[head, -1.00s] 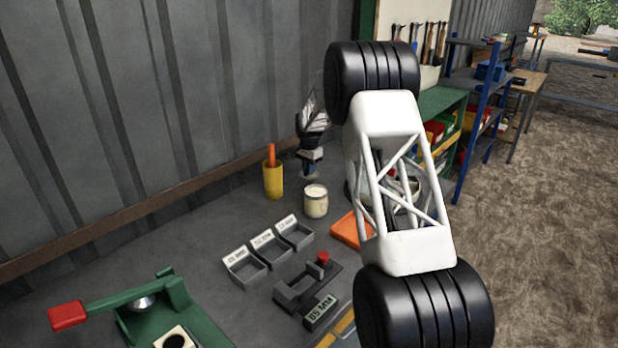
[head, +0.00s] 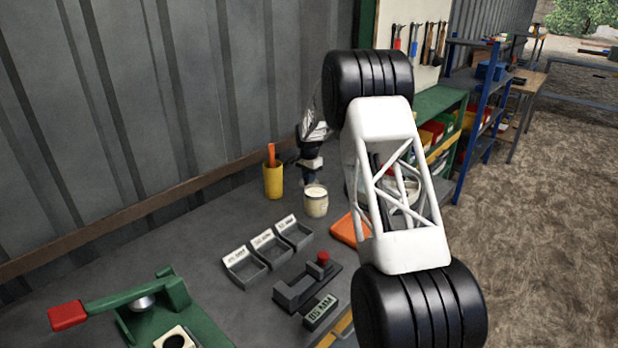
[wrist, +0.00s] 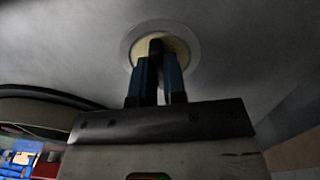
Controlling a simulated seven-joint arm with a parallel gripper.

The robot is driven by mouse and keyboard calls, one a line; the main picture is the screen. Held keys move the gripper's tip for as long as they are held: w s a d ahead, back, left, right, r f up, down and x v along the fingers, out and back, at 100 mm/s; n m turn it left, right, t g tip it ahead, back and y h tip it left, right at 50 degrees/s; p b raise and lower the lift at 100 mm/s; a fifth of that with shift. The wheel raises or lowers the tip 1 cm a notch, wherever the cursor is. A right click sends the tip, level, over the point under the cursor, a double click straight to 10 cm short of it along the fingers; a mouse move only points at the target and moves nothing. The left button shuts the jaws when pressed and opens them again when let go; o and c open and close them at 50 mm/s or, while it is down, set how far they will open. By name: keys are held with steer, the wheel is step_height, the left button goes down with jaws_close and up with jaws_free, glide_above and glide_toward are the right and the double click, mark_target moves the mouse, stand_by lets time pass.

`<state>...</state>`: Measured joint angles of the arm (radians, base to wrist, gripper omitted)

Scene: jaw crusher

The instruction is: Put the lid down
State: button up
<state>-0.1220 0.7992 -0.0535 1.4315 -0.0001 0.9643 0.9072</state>
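In the wrist view, my gripper (wrist: 158,55) has its two blue fingers close together around a small dark piece, which looks like a knob. In the head view, a dark, blue-tipped end of my arm (head: 309,170) hangs behind a cream jar (head: 316,202). The head view does not show the grasp clearly, and I cannot tell how the lid rests.
A yellow cup (head: 273,182) stands left of the jar. Three grey trays (head: 268,248), a grey block with a red knob (head: 305,285) and a green lever press (head: 160,305) are nearer. An orange item (head: 347,230) lies beside my white arm link. The corrugated wall closes the back.

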steer(key=o, duration=0.5)
steer(key=shift+c, duration=0.2)
steer(key=shift+r, duration=0.15)
step_height(320, 180, up, 12)
stand_by(0.4)
stand_by(0.7)
